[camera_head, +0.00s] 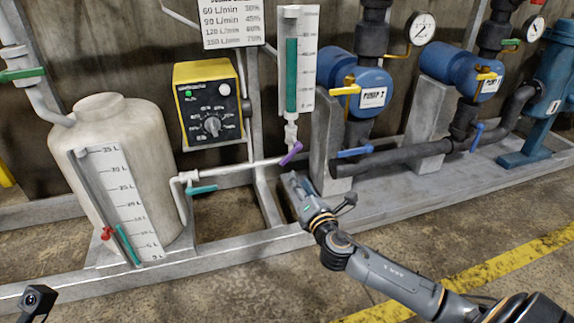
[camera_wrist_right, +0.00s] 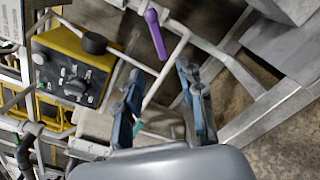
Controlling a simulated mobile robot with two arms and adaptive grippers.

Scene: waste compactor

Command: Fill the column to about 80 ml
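The measuring column (camera_head: 308,70) is an upright white board with a tube of teal liquid (camera_head: 291,75). The liquid reaches high on the scale, near the second label from the top; its small numbers are hard to read. Below the column is a valve with a purple handle (camera_head: 291,154), slanted in the head view. It also shows in the right wrist view (camera_wrist_right: 156,35), beyond the fingertips. My right gripper (camera_head: 293,180) is just below the handle in the head view, apparently not touching it. Its fingers (camera_wrist_right: 160,72) are apart and empty.
A white tank (camera_head: 120,135) with a level gauge (camera_head: 125,205) stands left. A teal-handled valve (camera_head: 202,189) is on its pipe. A yellow control box (camera_head: 208,105) hangs beside the column. Blue pumps (camera_head: 365,88) on grey blocks stand right. Open floor lies in front.

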